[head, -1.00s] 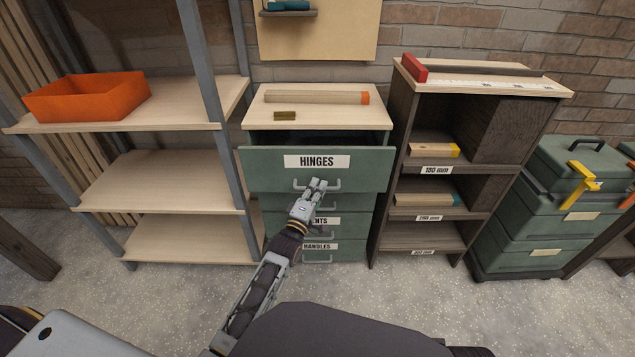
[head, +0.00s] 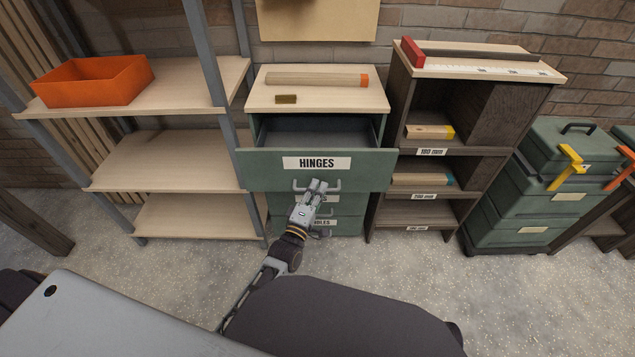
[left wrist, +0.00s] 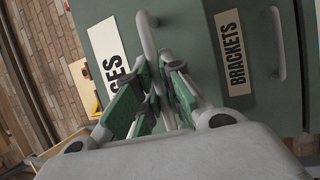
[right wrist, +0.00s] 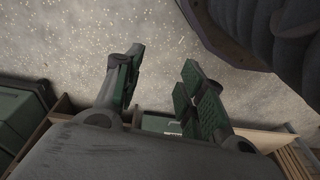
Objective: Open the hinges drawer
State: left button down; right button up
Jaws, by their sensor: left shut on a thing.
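The hinges drawer (head: 225,168) is the top green drawer of the cabinet, labelled HINGES, and stands well out from the cabinet front. Its inside shows and looks empty where visible. Its grey bar handle (head: 334,186) is on the front below the label. My left gripper (head: 316,187) is shut on this handle; in the left wrist view the fingers (left wrist: 158,85) close around the handle (left wrist: 147,35). My right gripper (right wrist: 158,78) is open and empty, facing the floor, and it is out of the head view.
Lower drawers (head: 350,227) sit below. A wooden strip with an orange end (head: 315,79) and a small brass-coloured block (head: 286,99) lie on the cabinet top. An open shelf with an orange bin (head: 95,85) stands left, a dark shelf unit (head: 480,120) right. Floor in front is clear.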

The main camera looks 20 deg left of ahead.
pick_arm(q)
jog(key=shift+s+d+f+p, duration=0.15)
jog(key=shift+s+p, duration=0.1)
jog(key=shift+s, duration=0.25)
jog(key=shift+s+d+r+p, duration=0.1)
jog(key=shift+s+p, duration=0.15)
jog(key=shift+s, duration=0.3)
jog(key=shift+s+d+f+p, duration=0.15)
jog(key=shift+s+p, duration=0.1)
jog(key=shift+s, duration=0.25)
pick_arm(e)
jog(key=shift+s+d+f, duration=0.1)
jog(key=shift+d+f, duration=0.1)
jog(key=shift+f, duration=0.75)
jog(key=shift+s+d+f, duration=0.1)
jog(key=shift+d+f, duration=0.1)
jog(key=shift+f, duration=0.7)
jog(key=shift+d+f, duration=0.2)
jog(key=shift+f, duration=0.75)
pick_arm(q)
jog(key=shift+r, duration=0.1)
jog(key=c, duration=1.8)
grip_release()
jog(key=shift+s, duration=0.2)
jog(key=shift+v, duration=5.8)
jog(key=shift+w, duration=0.1)
